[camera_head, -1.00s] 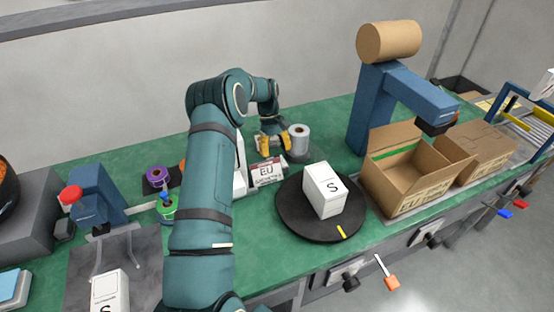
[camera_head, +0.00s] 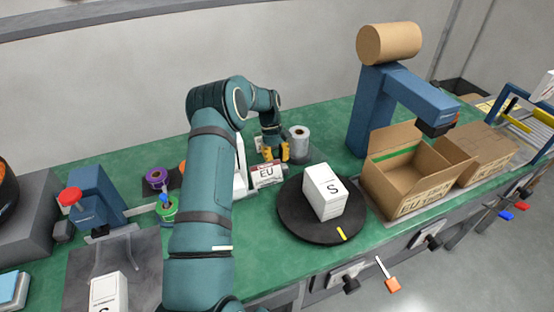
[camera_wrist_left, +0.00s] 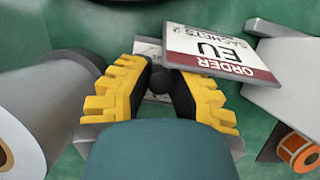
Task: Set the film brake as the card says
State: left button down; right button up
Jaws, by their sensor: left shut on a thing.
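The order card (camera_head: 267,176), white with a red band, stands left of the turntable; in the left wrist view the card (camera_wrist_left: 212,52) reads "ORDER", "EU" and "SACHETS" with a small figure that is hard to read. The grey film roll (camera_head: 299,139) stands upright right of my left gripper (camera_head: 275,153). It also shows at the left of the left wrist view (camera_wrist_left: 45,105). There my left gripper (camera_wrist_left: 162,77) has its yellow fingers shut on a small black round knob (camera_wrist_left: 160,79). The fingers hide what the knob is fixed to. My right gripper is not in view.
An open cardboard box (camera_head: 405,180) stands to the right, near a blue post (camera_head: 370,110). Purple (camera_head: 156,177) and green (camera_head: 167,210) spools are left of my arm.

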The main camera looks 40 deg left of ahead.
pick_arm(q)
jog(key=shift+d+m+g, duration=0.1)
jog(key=shift+m+g, duration=0.3)
jog(key=shift+m, duration=0.4)
jog(key=c, duration=0.8)
grip_release()
jog(key=shift+c, duration=0.2)
jog(key=v, duration=1.2)
jog(key=shift+s+d, duration=0.1)
